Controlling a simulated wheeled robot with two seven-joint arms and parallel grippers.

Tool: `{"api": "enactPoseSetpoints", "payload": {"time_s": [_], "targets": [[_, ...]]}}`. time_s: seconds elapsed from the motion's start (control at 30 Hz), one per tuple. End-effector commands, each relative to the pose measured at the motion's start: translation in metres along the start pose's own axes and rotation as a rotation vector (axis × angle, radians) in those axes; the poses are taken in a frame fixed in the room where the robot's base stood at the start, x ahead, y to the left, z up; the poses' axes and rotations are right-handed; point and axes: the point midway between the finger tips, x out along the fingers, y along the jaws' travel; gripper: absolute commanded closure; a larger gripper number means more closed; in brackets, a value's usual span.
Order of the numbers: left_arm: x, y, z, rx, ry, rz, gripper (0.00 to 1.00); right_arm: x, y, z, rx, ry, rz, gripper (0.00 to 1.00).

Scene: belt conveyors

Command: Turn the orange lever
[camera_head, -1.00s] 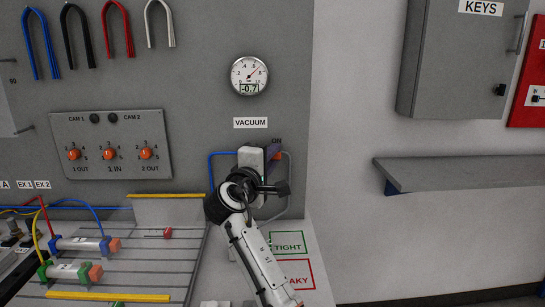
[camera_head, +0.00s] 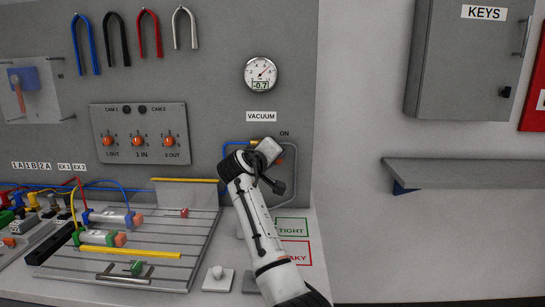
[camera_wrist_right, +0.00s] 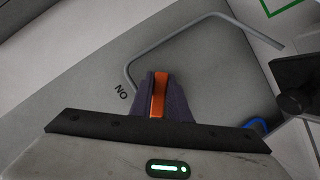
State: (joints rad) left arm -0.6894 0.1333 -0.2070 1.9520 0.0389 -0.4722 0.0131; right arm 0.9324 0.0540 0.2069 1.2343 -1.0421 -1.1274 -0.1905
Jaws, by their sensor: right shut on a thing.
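My right gripper (camera_wrist_right: 158,95) has its dark purple fingers closed on the orange lever (camera_wrist_right: 158,90), which shows as an orange strip between them in the right wrist view. The word ON is printed on the grey panel beside the fingers. In the head view my right gripper (camera_head: 277,160) is at the panel below the VACUUM label (camera_head: 261,116), with its pale body tilted. The wrist and gripper hide most of the lever there. The round gauge (camera_head: 261,74) above reads -0.7. My left gripper is not in view.
A grey wire loop (camera_wrist_right: 190,22) surrounds the lever area. A slatted rack (camera_head: 150,265) with blue and green cylinders stands at left, below a panel of orange knobs (camera_head: 138,141). A grey shelf (camera_head: 470,174) juts from the wall at right.

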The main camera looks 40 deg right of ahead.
Motion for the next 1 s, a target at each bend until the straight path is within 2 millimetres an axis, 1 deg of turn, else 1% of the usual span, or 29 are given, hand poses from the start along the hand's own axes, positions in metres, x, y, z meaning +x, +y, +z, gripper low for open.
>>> {"api": "enactPoseSetpoints", "payload": {"time_s": [0.03, 0.1, 0.27, 0.47, 0.7, 0.83, 1.0], "targets": [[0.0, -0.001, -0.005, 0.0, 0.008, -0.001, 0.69, 0.0, -0.002, 0.002, 0.043, -0.008, -0.018, 1.0], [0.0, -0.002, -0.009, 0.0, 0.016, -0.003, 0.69, 0.0, -0.006, 0.001, 0.104, -0.007, -0.044, 1.0], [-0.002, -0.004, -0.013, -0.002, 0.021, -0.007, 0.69, -0.001, -0.015, -0.002, 0.244, -0.006, -0.103, 1.0], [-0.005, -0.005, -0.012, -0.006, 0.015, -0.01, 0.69, -0.003, -0.024, -0.005, 0.419, -0.006, -0.176, 1.0], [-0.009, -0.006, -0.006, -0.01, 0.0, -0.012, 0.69, -0.005, -0.034, -0.011, 0.604, -0.005, -0.252, 1.0], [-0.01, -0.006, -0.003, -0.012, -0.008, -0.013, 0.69, -0.006, -0.037, -0.013, 0.685, -0.006, -0.284, 1.0], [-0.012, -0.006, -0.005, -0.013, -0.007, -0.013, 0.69, -0.007, -0.04, -0.016, 0.761, -0.004, -0.315, 1.0]]}}
